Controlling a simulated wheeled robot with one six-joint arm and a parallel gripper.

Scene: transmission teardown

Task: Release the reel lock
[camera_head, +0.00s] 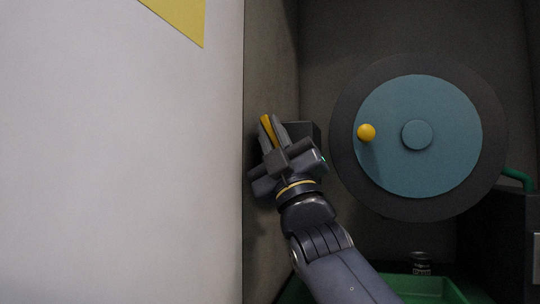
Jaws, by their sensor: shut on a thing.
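My gripper (271,128) is at the left of the recess, close to its left side wall. It is shut on a yellow lever (266,126), which I take to be the reel lock. The lever stands tilted slightly left between the fingers, and its lower part is hidden by my gripper. A dark block (303,131) shows just behind and right of the fingers. The reel (345,165) is a large dark disc with a blue face (440,170), a round hub (417,135) and a yellow knob (366,132) on its left side. My gripper is left of the reel, apart from it in the picture.
A pale panel (120,170) with a yellow patch (182,18) fills the left side. A green tray (415,285) lies below the reel, with a dark can (420,263) by it. A green pipe (517,178) is at right, above a dark box (505,235).

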